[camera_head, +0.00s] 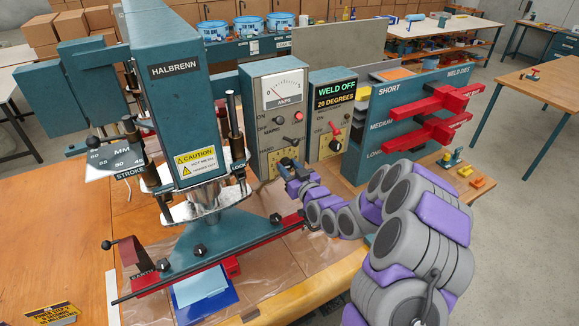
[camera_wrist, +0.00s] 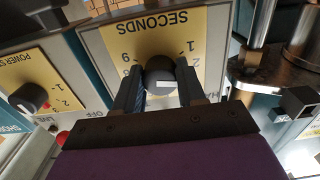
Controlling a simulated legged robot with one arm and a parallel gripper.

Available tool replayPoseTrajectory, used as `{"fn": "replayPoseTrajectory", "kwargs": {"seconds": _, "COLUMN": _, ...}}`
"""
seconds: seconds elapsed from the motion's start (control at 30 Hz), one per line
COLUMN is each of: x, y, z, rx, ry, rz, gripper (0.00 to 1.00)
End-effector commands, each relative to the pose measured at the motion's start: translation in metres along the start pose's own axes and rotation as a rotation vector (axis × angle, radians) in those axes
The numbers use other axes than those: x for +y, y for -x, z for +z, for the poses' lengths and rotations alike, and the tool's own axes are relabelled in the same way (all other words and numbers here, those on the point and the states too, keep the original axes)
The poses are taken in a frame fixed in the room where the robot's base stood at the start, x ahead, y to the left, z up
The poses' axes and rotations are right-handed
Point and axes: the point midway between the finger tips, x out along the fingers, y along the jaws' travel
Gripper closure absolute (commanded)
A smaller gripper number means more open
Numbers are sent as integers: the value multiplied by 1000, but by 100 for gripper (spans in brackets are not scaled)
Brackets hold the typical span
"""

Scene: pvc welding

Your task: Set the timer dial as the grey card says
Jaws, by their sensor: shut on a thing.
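The timer dial (camera_wrist: 160,70) is a dark round knob on a yellow plate marked SECONDS, upside down in the wrist view. My gripper (camera_wrist: 160,85) has a finger on each side of the knob and is shut on it. A pale patch shows on the knob, but I cannot tell which number it points to. In the head view my gripper (camera_head: 288,166) reaches the lower front of the teal-and-grey control box (camera_head: 262,95) and hides the dial.
A power step knob (camera_wrist: 28,98) is beside the timer in the wrist view. The HALBRENN welding press (camera_head: 180,90) stands left of my gripper. The WELD OFF box (camera_head: 332,110) and teal rack with red clamps (camera_head: 400,110) stand right.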

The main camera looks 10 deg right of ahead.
Motion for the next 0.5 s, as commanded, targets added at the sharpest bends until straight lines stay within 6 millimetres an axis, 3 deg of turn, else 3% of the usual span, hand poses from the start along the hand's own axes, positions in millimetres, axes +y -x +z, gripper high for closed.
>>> {"fn": "replayPoseTrajectory", "kwargs": {"seconds": 0.5, "x": 0, "y": 0, "z": -2, "rx": 2, "ry": -485, "rz": 3, "gripper": 91}}
